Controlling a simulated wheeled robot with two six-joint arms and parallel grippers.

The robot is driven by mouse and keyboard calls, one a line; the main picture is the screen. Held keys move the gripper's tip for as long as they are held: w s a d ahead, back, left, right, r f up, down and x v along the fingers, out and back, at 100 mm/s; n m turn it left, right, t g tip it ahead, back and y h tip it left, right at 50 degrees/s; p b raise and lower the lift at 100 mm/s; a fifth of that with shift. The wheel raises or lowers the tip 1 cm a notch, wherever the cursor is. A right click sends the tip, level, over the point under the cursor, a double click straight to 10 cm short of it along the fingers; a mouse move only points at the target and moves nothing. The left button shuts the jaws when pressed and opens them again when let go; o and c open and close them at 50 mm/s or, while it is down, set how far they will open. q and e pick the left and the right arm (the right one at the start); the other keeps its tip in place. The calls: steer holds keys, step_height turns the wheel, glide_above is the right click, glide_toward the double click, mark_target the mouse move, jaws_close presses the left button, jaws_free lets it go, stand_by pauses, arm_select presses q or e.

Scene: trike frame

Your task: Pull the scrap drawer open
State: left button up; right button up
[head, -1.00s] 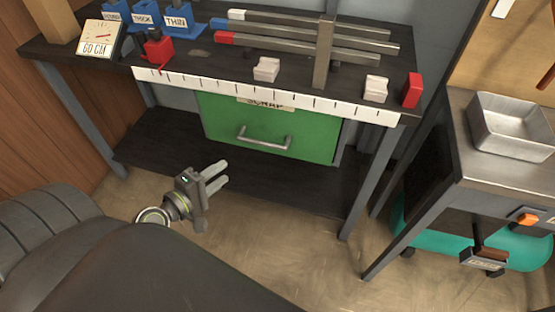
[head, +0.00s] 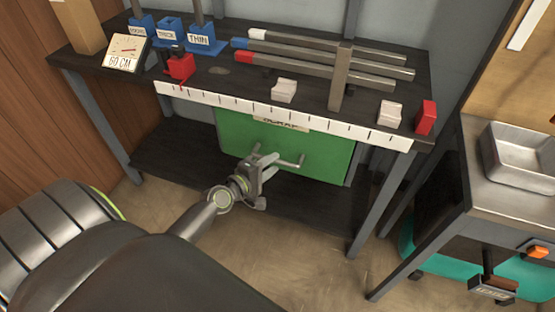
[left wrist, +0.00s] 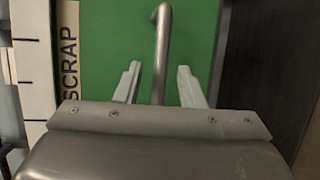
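The scrap drawer (head: 325,155) has a green front with a label reading SCRAP and sits under the workbench. Its front looks about flush with the bench frame. Its grey bar handle (head: 291,164) shows to the right of my left gripper (head: 268,158), which hides the handle's left end. In the left wrist view the handle (left wrist: 161,50) reaches between the two fingers of my left gripper (left wrist: 159,84). The fingers are apart, with a gap on each side of the bar. My right gripper is not in view.
A white ruler strip (head: 230,102) runs along the bench's front edge above the drawer. A dark lower shelf (head: 190,160) lies below. Floor in front is clear.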

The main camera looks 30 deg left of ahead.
mark_target(276, 162)
arm_select(q)
steer(key=shift+x, duration=1.6)
jaws_close()
